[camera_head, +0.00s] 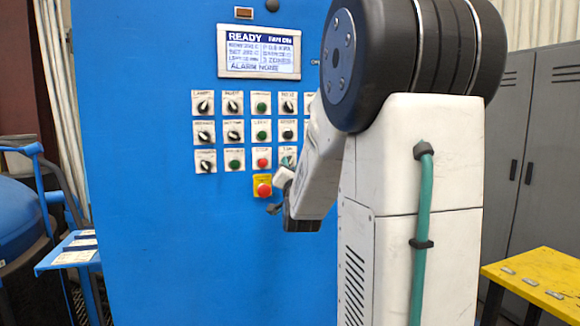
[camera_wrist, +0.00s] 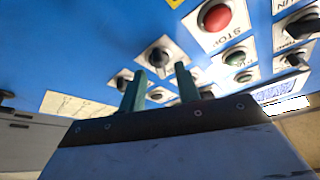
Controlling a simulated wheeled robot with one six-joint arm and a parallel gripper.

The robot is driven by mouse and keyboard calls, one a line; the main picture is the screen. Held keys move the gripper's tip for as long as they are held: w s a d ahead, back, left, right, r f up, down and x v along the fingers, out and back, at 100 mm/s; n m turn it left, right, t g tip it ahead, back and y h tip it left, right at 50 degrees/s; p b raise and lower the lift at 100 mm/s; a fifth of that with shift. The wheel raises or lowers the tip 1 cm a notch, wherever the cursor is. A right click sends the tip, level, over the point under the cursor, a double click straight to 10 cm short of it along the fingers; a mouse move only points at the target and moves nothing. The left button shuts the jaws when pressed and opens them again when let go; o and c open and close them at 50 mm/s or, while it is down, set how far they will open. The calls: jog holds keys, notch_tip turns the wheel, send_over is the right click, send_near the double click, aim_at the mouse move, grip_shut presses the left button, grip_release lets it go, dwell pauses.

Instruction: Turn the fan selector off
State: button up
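The fan selector (camera_wrist: 160,57) is a black rotary knob on a white plate, beside the red STOP button (camera_wrist: 217,17) in the wrist view. In the head view, its plate (camera_head: 287,151) is at the right end of the lowest row and is mostly hidden by my gripper (camera_head: 287,164). My gripper's two green fingers (camera_wrist: 161,72) are apart in the wrist view. The knob shows between and just beyond their tips, with gaps on both sides. I cannot tell which way its pointer is set. The display (camera_head: 259,51) reads READY and seems to read FAN ON.
The blue cabinet (camera_head: 150,240) carries several other knobs and buttons close around the selector. A yellow-plated red emergency button (camera_head: 263,187) is just below left. A yellow table (camera_head: 545,275) and grey lockers (camera_head: 545,150) stand right. A blue shelf (camera_head: 70,258) is left.

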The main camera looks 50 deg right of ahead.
jog(key=shift+x, duration=0.8)
grip_shut()
jog(key=shift+n, duration=0.4)
jog(key=n+t+y, duration=0.1)
jog(key=n, duration=0.1)
jog(key=n+t+y, duration=0.1)
jog(key=n, duration=0.2)
jog(key=n+t+y, duration=0.1)
jog(key=n, duration=0.2)
jog(key=shift+s+d, duration=0.15)
jog(key=n+y, duration=0.2)
jog(key=n, duration=0.2)
jog(key=n+t+y, duration=0.1)
jog(key=n+y, duration=0.1)
jog(key=n, duration=0.2)
jog(key=shift+n, duration=0.3)
